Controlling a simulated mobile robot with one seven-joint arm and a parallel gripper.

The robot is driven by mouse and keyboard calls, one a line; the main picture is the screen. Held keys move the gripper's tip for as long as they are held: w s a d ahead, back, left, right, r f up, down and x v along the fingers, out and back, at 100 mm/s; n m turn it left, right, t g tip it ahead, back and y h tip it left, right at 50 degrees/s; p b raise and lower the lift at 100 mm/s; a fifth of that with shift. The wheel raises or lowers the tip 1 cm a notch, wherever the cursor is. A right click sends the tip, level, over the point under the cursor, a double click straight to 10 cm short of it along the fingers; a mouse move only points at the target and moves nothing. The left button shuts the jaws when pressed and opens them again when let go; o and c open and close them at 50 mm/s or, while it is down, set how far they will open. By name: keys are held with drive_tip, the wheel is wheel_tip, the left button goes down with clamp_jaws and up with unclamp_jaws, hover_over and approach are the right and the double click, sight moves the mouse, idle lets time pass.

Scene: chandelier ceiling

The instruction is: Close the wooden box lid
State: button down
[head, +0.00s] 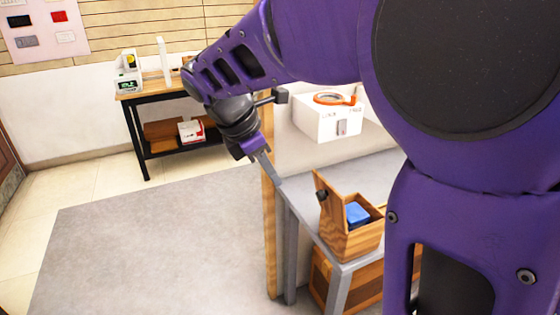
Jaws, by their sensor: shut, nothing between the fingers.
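The wooden box (353,244) stands on the grey table at the lower right of the head view. Its lid (331,202) is raised at the box's left side, with a dark round knob on its outer face. A blue object (358,214) lies inside the box. My gripper (272,178) is shut and empty. It points down to the right, to the upper left of the lid and apart from it in the picture. My purple arm covers the right part of the view and hides part of the table and the box's right side.
The grey table (312,222) has a bare strip left of the box. A white box (330,122) with an orange ring on it is mounted behind. A wooden crate (325,278) is under the table. A black-legged bench (137,120) stands at the back left. The floor between is clear.

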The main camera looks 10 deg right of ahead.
drive_tip(key=w+d+f+b, duration=0.2)
drive_tip(key=w+d+f, duration=0.1)
drive_tip(key=d+f, duration=0.5)
drive_tip(key=shift+h+b, duration=0.4)
drive_tip(key=shift+d, duration=0.15)
drive_tip(key=shift+d+r+g+y+p, duration=0.3)
drive_tip(key=shift+g+y+p, duration=0.1)
drive_tip(key=shift+p, duration=0.5)
